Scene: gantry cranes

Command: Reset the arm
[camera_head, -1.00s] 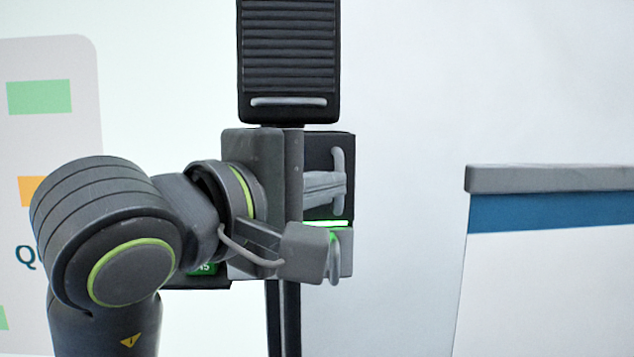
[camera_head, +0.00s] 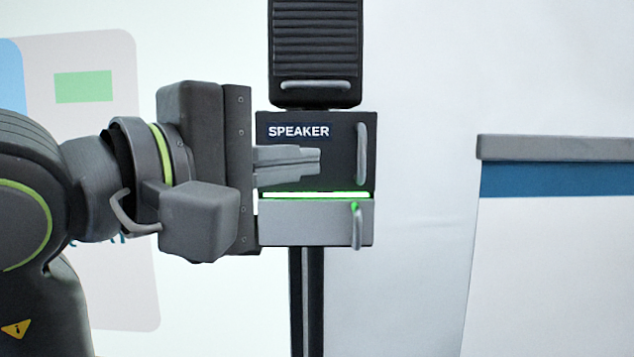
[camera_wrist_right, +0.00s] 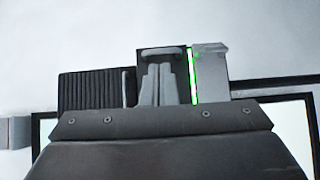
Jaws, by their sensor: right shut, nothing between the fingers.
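My right gripper (camera_head: 318,161) is in front of a dark box labelled SPEAKER (camera_head: 310,145), its fingers level with the box's middle and pointing right. The fingers are together with nothing between them. In the right wrist view the closed fingers (camera_wrist_right: 158,84) point up the picture over the dark box. I cannot tell how wide the gap to the box is. The wrist and arm link, mine, fill the left of the head view. My left gripper is not in view.
A ribbed black unit (camera_head: 315,50) sits above the box. A grey lower box (camera_head: 300,222) with a handle is below a green light strip (camera_head: 330,195). A dark post (camera_head: 306,300) holds them. A poster (camera_head: 125,285) is behind my arm.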

